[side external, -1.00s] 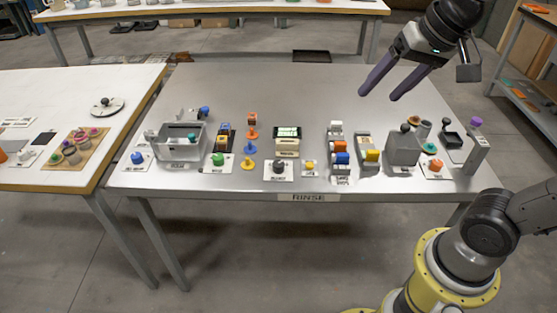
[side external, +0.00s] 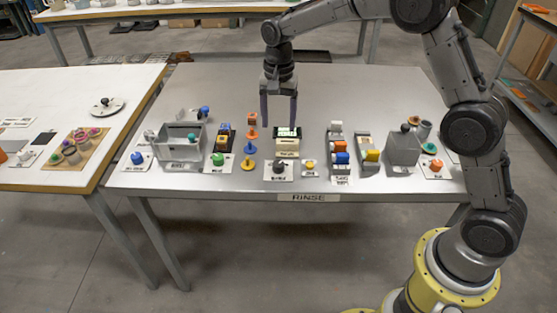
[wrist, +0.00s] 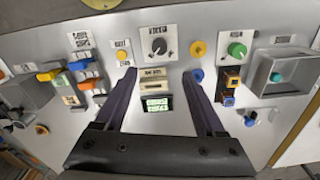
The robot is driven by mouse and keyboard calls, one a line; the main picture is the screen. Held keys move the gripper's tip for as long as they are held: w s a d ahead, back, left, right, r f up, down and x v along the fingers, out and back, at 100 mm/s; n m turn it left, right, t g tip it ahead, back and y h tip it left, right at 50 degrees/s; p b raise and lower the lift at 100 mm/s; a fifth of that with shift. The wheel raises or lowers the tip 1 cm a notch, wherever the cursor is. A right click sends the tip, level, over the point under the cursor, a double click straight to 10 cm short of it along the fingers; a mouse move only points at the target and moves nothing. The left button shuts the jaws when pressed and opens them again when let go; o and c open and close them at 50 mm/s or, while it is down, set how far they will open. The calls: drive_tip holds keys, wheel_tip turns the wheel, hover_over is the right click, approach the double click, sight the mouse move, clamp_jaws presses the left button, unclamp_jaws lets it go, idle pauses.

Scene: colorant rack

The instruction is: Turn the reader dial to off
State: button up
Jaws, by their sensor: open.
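The reader dial is a black knob (side external: 279,167) on a white plate at the front middle of the steel table. In the wrist view the dial (wrist: 159,46) shows a light pointer mark; I cannot read its setting. Behind it stands the beige reader (side external: 287,147) with a lit green screen (side external: 288,132). My gripper (side external: 279,120) points down, open and empty, above the table behind the dial. In the wrist view my fingertips (wrist: 160,74) lie on either side of the reader, short of the dial and apart from it.
A small yellow knob (side external: 309,166) sits right of the dial. A green knob (side external: 218,159) and grey bin (side external: 181,152) are further left; colored blocks (side external: 341,157) are to the right. The table's back is clear.

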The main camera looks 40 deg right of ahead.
sight(279, 164)
wheel_tip(279, 164, down, 14)
idle(0.6)
clamp_jaws()
